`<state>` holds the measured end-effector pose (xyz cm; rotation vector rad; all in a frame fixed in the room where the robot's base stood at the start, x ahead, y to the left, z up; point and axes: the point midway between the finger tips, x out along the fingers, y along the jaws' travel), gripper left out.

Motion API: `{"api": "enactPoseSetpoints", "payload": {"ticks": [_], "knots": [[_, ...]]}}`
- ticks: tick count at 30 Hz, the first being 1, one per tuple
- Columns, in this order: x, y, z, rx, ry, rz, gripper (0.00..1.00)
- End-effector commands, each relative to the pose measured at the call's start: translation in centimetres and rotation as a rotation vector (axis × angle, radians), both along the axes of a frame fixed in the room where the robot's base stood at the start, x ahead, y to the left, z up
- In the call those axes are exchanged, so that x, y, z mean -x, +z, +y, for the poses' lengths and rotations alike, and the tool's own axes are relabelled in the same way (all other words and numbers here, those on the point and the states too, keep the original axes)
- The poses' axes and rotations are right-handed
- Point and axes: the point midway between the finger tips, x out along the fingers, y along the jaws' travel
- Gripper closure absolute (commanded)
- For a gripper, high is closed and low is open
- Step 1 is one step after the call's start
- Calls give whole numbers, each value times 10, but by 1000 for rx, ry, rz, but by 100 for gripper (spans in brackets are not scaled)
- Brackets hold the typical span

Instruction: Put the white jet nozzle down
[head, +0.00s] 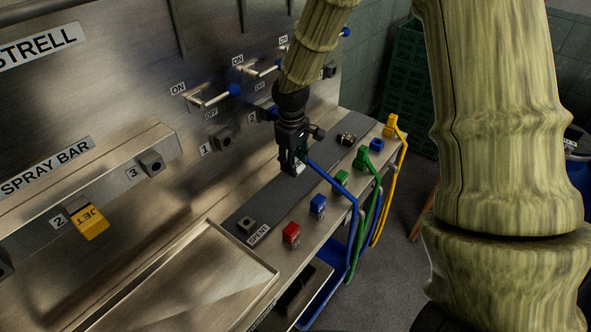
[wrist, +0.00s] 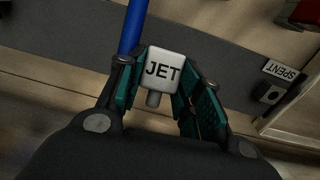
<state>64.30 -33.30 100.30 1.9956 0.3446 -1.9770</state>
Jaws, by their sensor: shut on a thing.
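The white jet nozzle, a small white block marked JET with a grey stub, shows in the wrist view (wrist: 162,70) between my finger pads. My gripper (wrist: 160,85) is shut on it. In the head view my gripper (head: 295,165) points down over the dark grey strip (head: 272,203) on the bench, and only a small pale part of the nozzle (head: 299,169) shows. I cannot tell whether the nozzle touches the strip. A SPENT label (head: 258,235) and a dark socket piece (head: 246,225) are at the strip's near end.
A blue hose (head: 330,181) runs close beside my gripper. Red (head: 291,234), blue (head: 318,206) and green (head: 340,178) blocks line the bench's front. A yellow JET nozzle (head: 89,222) sits at spray bar position 2. The strip between my gripper and the socket piece is clear.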

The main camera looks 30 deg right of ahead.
Motion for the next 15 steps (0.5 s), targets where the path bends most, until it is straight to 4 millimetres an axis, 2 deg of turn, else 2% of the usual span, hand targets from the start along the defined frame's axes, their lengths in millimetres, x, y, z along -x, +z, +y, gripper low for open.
{"api": "enactPoseSetpoints", "payload": {"ticks": [8,15], "knots": [[0,-13,0,1,0,2,86],[0,-38,0,1,1,3,86]]}}
